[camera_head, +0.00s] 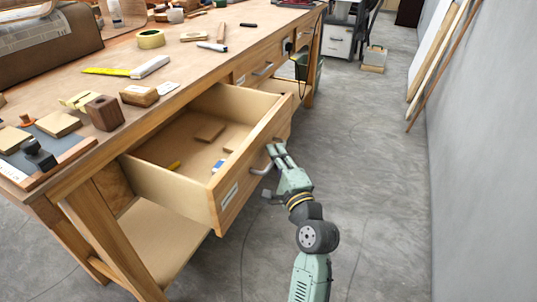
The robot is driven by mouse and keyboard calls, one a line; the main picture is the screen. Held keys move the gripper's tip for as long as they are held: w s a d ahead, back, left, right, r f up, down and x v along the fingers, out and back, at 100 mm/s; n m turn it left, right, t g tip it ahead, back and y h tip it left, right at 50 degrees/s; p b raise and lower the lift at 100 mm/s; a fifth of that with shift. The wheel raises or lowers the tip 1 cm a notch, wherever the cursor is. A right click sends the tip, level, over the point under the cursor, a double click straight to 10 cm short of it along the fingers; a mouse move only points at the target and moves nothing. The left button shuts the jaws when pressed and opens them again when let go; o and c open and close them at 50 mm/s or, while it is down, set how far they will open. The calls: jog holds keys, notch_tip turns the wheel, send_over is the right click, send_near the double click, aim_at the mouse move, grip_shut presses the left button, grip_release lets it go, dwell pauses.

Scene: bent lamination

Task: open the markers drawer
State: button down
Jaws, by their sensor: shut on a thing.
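A wooden drawer (228,196) under the workbench stands pulled well out from the bench front. A white label is on its front; its words are too small to read. Its metal handle (262,169) is on the front panel. My gripper (274,152) is at the handle's right part, shut on it, and partly hides it. Inside the drawer lie a brown block (209,131), a small yellow thing (174,166) and a small blue and white thing (217,166).
The workbench top (190,65) holds tape, wood blocks, a yellow-bladed tool and other items. Another drawer front (262,69) is farther along the bench. Grey floor (385,215) is open to the right, up to a wall with leaning boards (436,60).

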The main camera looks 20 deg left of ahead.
dwell(0.3)
jog(key=c, duration=1.7)
grip_release()
jog(key=v, duration=1.2)
